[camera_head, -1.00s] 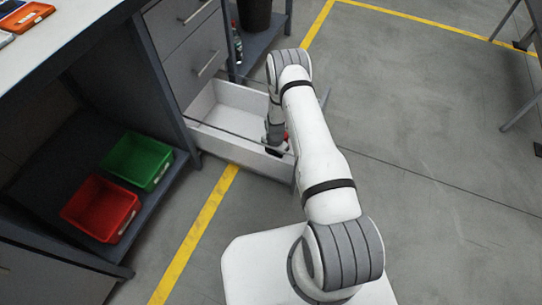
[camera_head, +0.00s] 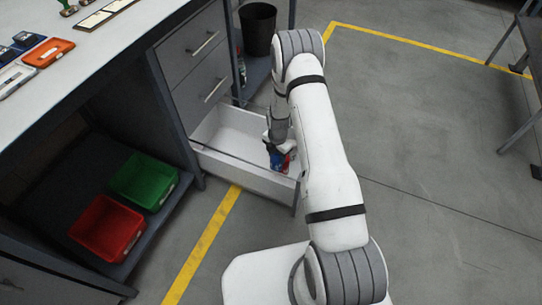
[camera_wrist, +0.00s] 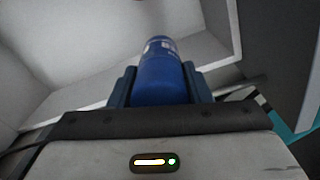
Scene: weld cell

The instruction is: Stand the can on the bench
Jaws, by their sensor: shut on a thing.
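A blue can (camera_wrist: 160,75) is between the two fingers of my gripper (camera_wrist: 160,88) in the wrist view. My gripper is shut on it. In the head view my gripper (camera_head: 279,150) is over the open bottom drawer (camera_head: 226,170), and the can (camera_head: 276,158) shows small and partly hidden below it, with a bit of red beside it. I cannot tell whether the can touches the drawer. The bench (camera_head: 95,50) has a pale top at the upper left.
An orange tray (camera_head: 49,53) and other small items lie on the bench top. Green (camera_head: 145,181) and red (camera_head: 106,228) bins sit on the shelf below. A black bucket (camera_head: 258,28) and a bottle (camera_head: 241,68) stand behind the drawers.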

